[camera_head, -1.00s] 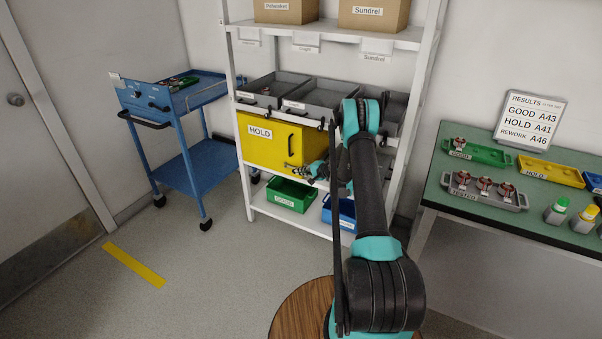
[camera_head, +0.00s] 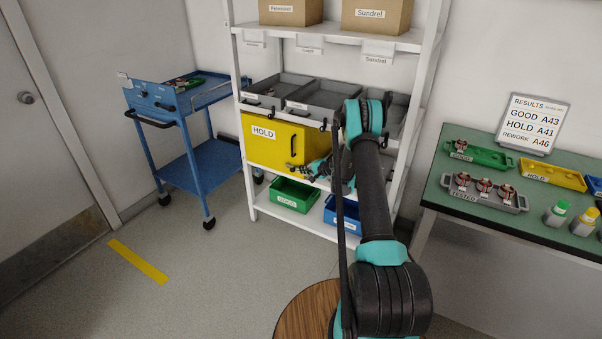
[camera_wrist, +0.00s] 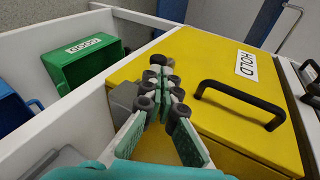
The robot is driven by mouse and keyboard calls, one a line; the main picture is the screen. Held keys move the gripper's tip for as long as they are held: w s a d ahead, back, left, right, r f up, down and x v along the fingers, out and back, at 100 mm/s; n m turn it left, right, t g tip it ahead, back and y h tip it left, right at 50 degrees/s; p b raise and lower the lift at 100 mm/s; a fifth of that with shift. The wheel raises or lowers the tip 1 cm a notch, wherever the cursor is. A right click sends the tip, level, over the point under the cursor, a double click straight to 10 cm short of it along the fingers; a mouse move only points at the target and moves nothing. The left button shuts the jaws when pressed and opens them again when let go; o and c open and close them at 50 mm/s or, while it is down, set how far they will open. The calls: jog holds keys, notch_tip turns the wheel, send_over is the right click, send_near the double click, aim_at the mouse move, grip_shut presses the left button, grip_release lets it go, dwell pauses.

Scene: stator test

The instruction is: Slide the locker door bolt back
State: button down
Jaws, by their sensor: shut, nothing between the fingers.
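The yellow locker (camera_head: 266,152) with a HOLD label sits on the middle shelf of the white rack. Its front also fills much of the wrist view (camera_wrist: 222,125), with a black bar handle (camera_wrist: 241,103). My gripper (camera_head: 294,171) is at the lower right of the locker front. In the wrist view my gripper (camera_wrist: 160,82) has its fingers together, over the locker's edge, with nothing visible held between them. A grey block (camera_wrist: 122,99) shows right beside the fingers at that edge; it may be part of the bolt. The bolt itself is largely hidden by the fingers, and contact cannot be told.
A green bin (camera_head: 293,192) and a blue bin (camera_head: 345,221) stand on the shelf below. Grey trays (camera_head: 277,88) are above the locker. A blue cart (camera_head: 190,160) stands left; a green-topped table (camera_head: 440,205) stands right.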

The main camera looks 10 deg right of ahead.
jog(key=v, duration=1)
jog(key=shift+s, duration=0.2)
jog(key=shift+d, duration=0.15)
jog(key=shift+r, duration=0.1)
jog(key=s+a+r+n+g+h, duration=0.2)
jog(key=s+r, duration=0.6)
jog(key=s, duration=0.2)
jog(key=s+a+r+n+g+h, duration=0.1)
jog(key=s+a+r+n, duration=0.2)
jog(key=s+r, duration=0.55)
jog(key=s+d+n+g+h, duration=0.1)
jog(key=s+d+n+h, duration=0.1)
jog(key=s, duration=1.4)
jog(key=s+d+f+n+g+h, duration=0.1)
jog(key=s+d+n+h, duration=0.1)
jog(key=s, duration=1.4)
jog(key=shift+d+f+n+h, duration=0.15)
jog(key=shift+d+n+h, duration=0.15)
jog(key=shift+h, duration=0.4)
jog(key=c, duration=2.3)
grip_release()
jog(key=shift+s, duration=0.1)
